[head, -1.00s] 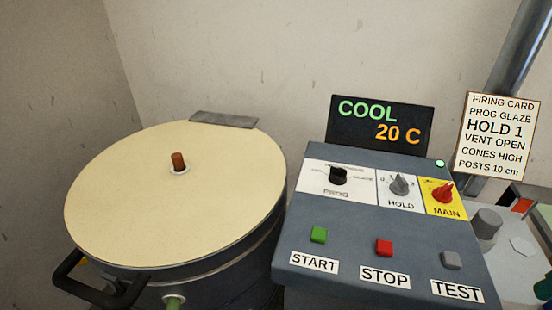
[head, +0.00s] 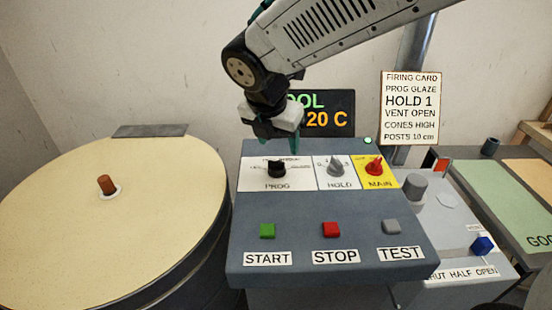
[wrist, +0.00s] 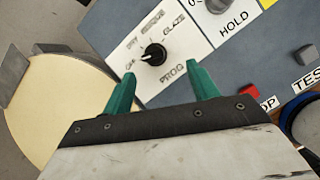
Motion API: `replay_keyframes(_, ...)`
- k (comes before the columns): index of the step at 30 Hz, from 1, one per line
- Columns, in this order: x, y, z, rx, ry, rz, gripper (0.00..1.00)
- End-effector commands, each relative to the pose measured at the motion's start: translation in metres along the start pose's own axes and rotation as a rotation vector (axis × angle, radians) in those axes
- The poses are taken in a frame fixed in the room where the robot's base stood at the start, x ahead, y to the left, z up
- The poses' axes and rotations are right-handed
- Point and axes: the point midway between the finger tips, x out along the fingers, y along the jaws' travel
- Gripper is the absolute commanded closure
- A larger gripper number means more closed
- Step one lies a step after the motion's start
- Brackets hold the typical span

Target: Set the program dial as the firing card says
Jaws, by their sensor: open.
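The program dial (head: 277,169) is a black knob on a white plate marked PROG. In the wrist view the dial (wrist: 153,54) has labels around it, GLAZE at its upper right; its white mark points left, towards what looks like OFF. The firing card (head: 410,106) on the wall reads PROG GLAZE, HOLD 1, VENT OPEN, CONES HIGH, POSTS 10 cm. My gripper (head: 288,147) hangs over the panel above the dial, fingers down. In the wrist view my gripper (wrist: 160,70) is open and empty, with the dial just beyond its green fingertips.
The grey HOLD knob (head: 336,167) and red MAIN knob (head: 374,166) sit right of the dial. Green START (head: 267,230), red STOP (head: 331,229) and grey TEST (head: 391,226) buttons lie in front. The round kiln lid (head: 108,225) is at left. My arm partly covers the display (head: 328,112).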

Motion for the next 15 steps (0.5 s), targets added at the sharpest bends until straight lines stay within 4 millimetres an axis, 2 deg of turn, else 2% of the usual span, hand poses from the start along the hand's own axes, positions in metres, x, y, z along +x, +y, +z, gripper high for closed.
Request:
replay_keyframes(1,0.003,0.009,-0.004,-0.053,-0.004,0.004,0.41)
replay_keyframes(4,0.009,0.015,-0.006,-0.104,-0.009,0.008,0.41)
replay_keyframes(15,0.065,0.014,-0.004,-0.104,-0.009,0.005,0.41)
